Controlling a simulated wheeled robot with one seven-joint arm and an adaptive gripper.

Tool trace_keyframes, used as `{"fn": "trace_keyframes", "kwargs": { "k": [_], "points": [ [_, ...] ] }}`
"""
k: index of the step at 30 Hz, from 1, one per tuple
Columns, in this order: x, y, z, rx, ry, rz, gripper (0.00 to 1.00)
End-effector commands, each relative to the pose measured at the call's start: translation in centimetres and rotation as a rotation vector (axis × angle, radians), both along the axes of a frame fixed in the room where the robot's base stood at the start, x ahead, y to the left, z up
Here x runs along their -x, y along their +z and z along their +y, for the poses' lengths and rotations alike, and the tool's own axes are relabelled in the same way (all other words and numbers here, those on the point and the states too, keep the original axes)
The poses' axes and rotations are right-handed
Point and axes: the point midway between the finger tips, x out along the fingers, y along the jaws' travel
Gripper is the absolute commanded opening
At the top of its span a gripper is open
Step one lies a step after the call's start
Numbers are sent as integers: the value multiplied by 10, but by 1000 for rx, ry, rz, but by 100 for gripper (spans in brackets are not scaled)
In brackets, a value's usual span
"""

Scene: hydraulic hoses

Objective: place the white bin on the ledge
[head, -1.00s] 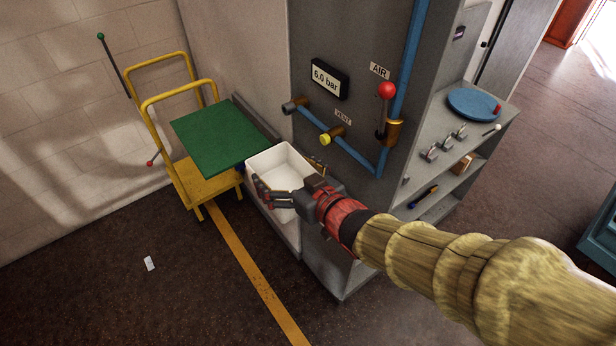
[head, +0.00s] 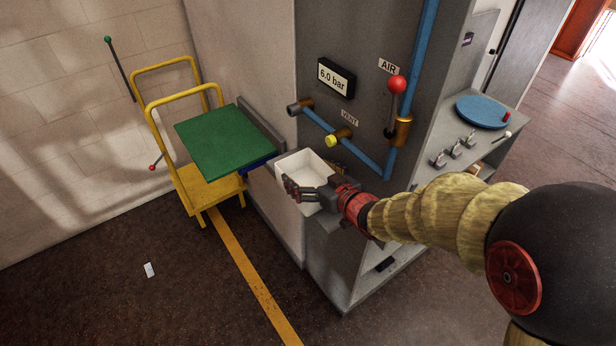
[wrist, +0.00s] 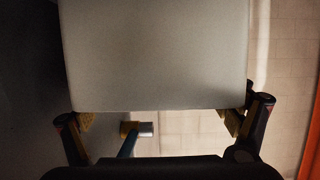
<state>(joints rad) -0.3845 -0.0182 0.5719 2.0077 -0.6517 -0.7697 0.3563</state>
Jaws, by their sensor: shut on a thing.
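The white bin (head: 296,165) is an open-topped box held in front of the grey panel's lower left side in the head view. My gripper (head: 318,190) is shut on it, with dark fingers at its near side. In the wrist view, the bin (wrist: 155,55) fills the upper middle, with a finger at each side of its lower edge. A flat green surface (head: 222,142) juts out at the wall, left of the bin, with a grey strip behind it. It may be the ledge; I cannot tell for sure. The bin is apart from it, to its right.
A yellow cart (head: 190,185) stands below the green surface. The grey panel (head: 345,45) carries blue pipes (head: 372,160), a yellow vent knob (head: 331,141) and a red-knobbed lever (head: 397,85). A shelf with a blue disc (head: 482,111) is at right.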

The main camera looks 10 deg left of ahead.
Motion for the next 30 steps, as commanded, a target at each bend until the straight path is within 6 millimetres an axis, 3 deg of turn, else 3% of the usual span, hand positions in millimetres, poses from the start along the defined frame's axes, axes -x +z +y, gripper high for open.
{"fn": "trace_keyframes", "kwargs": {
  "k": [2,14,15,19,30],
  "points": [
    [-1,-8,0,-2,-1,-2,59],
    [0,-12,0,-2,-1,-4,59],
    [0,-12,0,-1,-1,-2,93],
    [0,-11,0,-1,-1,-2,100],
    [0,-10,0,-1,-1,-2,100]
  ]
}}
